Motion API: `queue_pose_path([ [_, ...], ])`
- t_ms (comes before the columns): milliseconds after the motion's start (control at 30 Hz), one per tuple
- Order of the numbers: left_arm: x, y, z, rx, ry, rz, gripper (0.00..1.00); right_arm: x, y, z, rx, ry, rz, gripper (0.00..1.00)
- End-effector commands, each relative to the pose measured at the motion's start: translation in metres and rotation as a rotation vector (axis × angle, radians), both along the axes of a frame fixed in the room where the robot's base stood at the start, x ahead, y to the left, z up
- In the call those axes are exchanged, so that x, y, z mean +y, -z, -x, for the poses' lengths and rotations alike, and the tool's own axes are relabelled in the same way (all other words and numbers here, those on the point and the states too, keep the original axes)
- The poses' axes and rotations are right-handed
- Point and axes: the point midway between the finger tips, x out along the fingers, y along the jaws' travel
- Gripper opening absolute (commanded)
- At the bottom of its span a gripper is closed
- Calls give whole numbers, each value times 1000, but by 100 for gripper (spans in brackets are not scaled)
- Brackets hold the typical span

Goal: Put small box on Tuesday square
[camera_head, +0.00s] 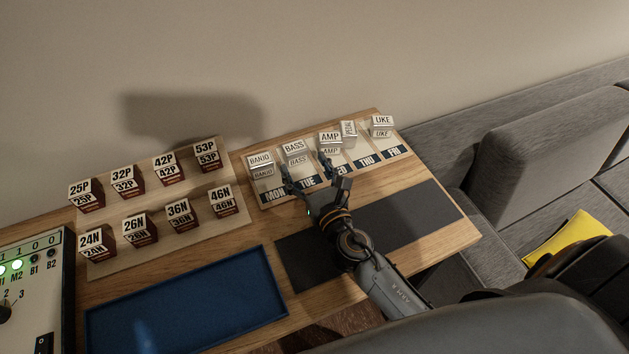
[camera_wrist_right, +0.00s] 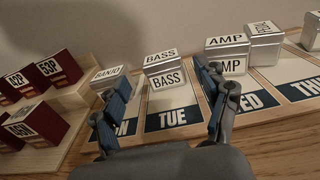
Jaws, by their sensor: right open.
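The day board (camera_head: 385,138) has squares lettered MON to FRI. A narrow silver box (camera_head: 348,131), the smallest there, stands at the back of the THU square; its lettering is hard to read. It also shows in the right wrist view (camera_wrist_right: 264,50). The Tuesday square (camera_wrist_right: 173,120) has a silver BASS box (camera_head: 295,150) at its back. My right gripper (camera_head: 308,172) is open, its fingers apart over the TUE area. In the right wrist view, the BASS box (camera_wrist_right: 166,78) shows between the fingers; I cannot tell whether they touch it. My left gripper is not in view.
Other silver boxes on the board are BANJO (camera_head: 261,164), AMP (camera_head: 330,142) and UKE (camera_head: 382,126). A stepped rack (camera_head: 170,208) of dark red boxes stands left. A blue tray (camera_head: 185,305) and a dark mat (camera_head: 425,205) lie in front.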

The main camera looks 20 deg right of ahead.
Motion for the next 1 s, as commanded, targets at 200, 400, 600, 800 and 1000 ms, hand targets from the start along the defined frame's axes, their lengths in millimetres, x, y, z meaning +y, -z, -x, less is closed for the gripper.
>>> queue_pose_path([
  [200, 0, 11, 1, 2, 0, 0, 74, -2, 1, 40, -2, 1, 1, 74],
  [400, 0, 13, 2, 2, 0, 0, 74, -3, -2, 53, -4, 1, 1, 74],
  [600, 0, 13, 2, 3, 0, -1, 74, -3, -3, 54, -6, 1, 1, 74],
  [800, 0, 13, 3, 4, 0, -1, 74, -3, -3, 54, -6, 1, 1, 74],
  [1000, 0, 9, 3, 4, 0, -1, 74, -3, -7, 54, -6, 1, 1, 74],
])
